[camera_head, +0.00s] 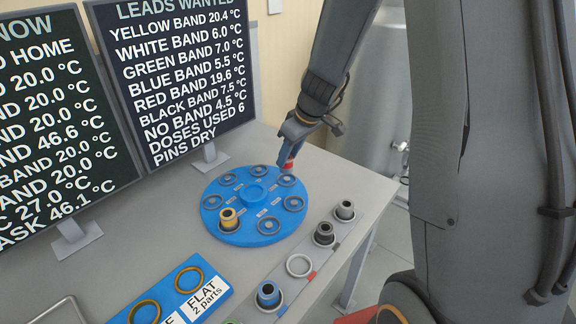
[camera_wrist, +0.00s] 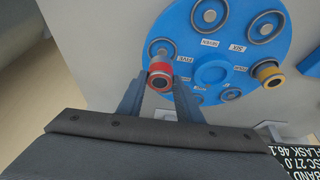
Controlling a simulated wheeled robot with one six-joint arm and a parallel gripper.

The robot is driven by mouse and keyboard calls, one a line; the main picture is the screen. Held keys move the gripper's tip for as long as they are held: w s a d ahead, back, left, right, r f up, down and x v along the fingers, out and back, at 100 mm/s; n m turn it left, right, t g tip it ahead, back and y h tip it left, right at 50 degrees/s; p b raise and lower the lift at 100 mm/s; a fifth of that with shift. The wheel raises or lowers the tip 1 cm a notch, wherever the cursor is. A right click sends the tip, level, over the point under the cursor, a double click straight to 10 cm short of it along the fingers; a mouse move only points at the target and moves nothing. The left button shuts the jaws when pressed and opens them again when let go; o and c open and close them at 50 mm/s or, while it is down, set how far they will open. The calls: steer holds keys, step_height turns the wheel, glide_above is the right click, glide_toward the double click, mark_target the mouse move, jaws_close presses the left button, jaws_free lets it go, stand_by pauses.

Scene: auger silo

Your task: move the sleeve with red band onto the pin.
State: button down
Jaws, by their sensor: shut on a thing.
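My gripper (camera_wrist: 160,84) is shut on the sleeve with red band (camera_wrist: 161,69), which sits between the fingertips in the wrist view. In the head view the red band (camera_head: 289,165) shows just under my gripper (camera_head: 290,154), at the far right edge of the blue round plate (camera_head: 255,212). The plate carries several dark ring-shaped seats with small labels. The sleeve is over or beside a seat at that edge; whether it touches anything below cannot be told.
A yellow-banded sleeve (camera_head: 229,220) stands on the plate's near left. A grey rail (camera_head: 286,312) at the front right holds a blue-banded sleeve (camera_head: 268,295), dark sleeves (camera_head: 324,234) and an empty ring seat (camera_head: 299,265). Two screens (camera_head: 180,80) stand behind. A blue panel (camera_head: 208,277) lies in front.

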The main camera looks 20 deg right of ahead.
mark_target(292, 163)
steer(key=shift+f, duration=2.05)
steer(key=shift+s+f+b, duration=0.25)
steer(key=shift+f+b, duration=0.55)
steer(key=shift+b, duration=0.25)
steer(key=c, duration=1.6)
jaws_free()
steer(key=o, duration=0.3)
steer(key=shift+w, duration=0.1)
steer(key=shift+o, duration=0.2)
steer(key=shift+r, duration=0.1)
steer(key=shift+r+p, duration=0.2)
steer(key=shift+p, duration=0.1)
